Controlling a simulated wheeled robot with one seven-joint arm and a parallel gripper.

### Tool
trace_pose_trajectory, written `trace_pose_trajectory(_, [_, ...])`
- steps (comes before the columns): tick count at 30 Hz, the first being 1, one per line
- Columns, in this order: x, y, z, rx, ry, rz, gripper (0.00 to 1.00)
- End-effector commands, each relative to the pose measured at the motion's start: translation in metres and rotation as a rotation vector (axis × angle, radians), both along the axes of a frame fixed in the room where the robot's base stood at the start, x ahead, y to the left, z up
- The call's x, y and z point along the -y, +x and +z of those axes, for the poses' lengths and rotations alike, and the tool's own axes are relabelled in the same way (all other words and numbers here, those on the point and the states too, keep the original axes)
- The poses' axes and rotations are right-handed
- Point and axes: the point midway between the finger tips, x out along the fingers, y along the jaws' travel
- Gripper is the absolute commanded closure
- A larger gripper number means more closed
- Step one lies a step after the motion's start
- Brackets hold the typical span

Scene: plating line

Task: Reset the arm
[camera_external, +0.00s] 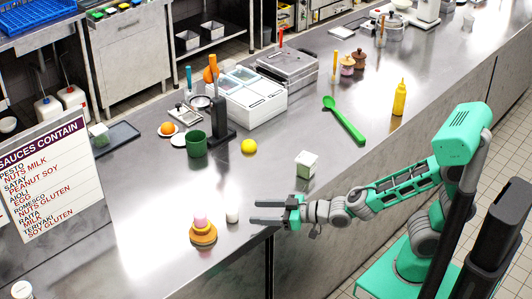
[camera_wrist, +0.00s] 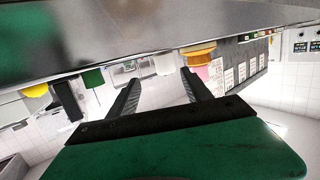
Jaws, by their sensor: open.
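My gripper (camera_external: 268,212) is open and empty in the external view. It reaches level over the front edge of the steel counter (camera_external: 300,136), pointing left. In the wrist view, both dark fingers of my gripper (camera_wrist: 157,92) are spread apart with nothing between them. The wrist picture is upside down, with the counter (camera_wrist: 150,30) across its top. A small white cup (camera_external: 232,216) stands just left of the fingertips, apart from them. It appears to be the white shape (camera_wrist: 165,64) beyond the fingers in the wrist view.
An orange stacked item with a pink top (camera_external: 203,229) stands further left. A white-lidded green container (camera_external: 306,164) is behind my gripper. A yellow ball (camera_external: 249,147), green cup (camera_external: 196,144), green spoon (camera_external: 344,120) and yellow bottle (camera_external: 399,98) stand or lie further back.

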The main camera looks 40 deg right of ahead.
Motion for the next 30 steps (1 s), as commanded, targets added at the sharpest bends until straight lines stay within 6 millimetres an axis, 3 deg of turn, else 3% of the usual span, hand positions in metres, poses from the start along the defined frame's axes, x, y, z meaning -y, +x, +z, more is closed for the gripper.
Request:
trace_pose_trajectory(1, [0.016, 0.008, 0.030, -0.021, -0.010, -0.034, 0.43])
trace_pose_trajectory(5, [0.083, 0.022, 0.084, -0.169, -0.081, -0.162, 0.43])
trace_pose_trajectory(8, [0.146, 0.016, 0.126, -0.321, -0.142, -0.270, 0.43])
trace_pose_trajectory(12, [0.227, -0.019, 0.184, -0.551, -0.207, -0.402, 0.43])
trace_pose_trajectory(15, [0.271, -0.058, 0.219, -0.708, -0.239, -0.473, 0.43])
trace_pose_trajectory(20, [0.306, -0.107, 0.246, -0.876, -0.263, -0.531, 0.43])
trace_pose_trajectory(30, [0.306, -0.107, 0.246, -0.876, -0.263, -0.531, 0.43])
